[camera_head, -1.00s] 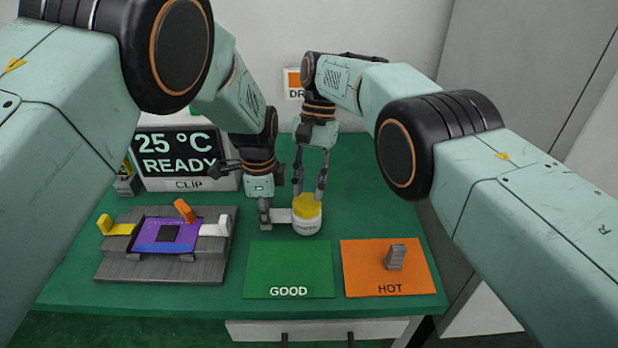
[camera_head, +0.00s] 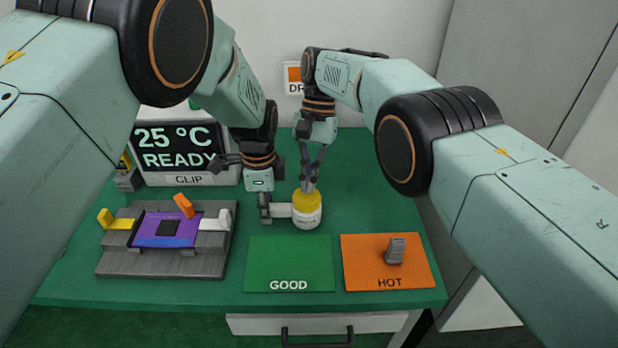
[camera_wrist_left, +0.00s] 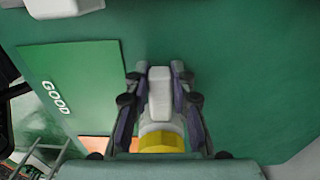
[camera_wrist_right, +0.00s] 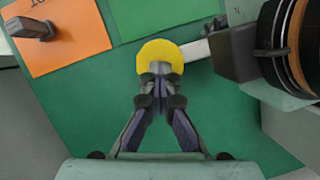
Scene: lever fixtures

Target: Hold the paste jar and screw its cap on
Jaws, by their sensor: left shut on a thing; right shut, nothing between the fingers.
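The white paste jar (camera_head: 308,219) stands upright on the green table behind the GOOD and HOT mats. Its yellow cap (camera_head: 307,199) sits on top of it; I cannot tell how tight it is. My left gripper (camera_head: 265,209) is shut on the jar's white side handle, which shows between its fingers in the left wrist view (camera_wrist_left: 158,95). My right gripper (camera_head: 309,186) is shut and empty, its fingertips together at the top of the cap. In the right wrist view the fingertips (camera_wrist_right: 159,72) overlap the yellow cap (camera_wrist_right: 158,52); I cannot tell whether they touch it.
A grey fixture (camera_head: 120,262) with yellow, orange and white levers holds a purple board (camera_head: 150,231) at the left. The green GOOD mat (camera_head: 290,258) is bare. A grey block (camera_head: 395,250) stands on the orange HOT mat (camera_head: 360,270). A display (camera_head: 180,148) reads 25 °C READY.

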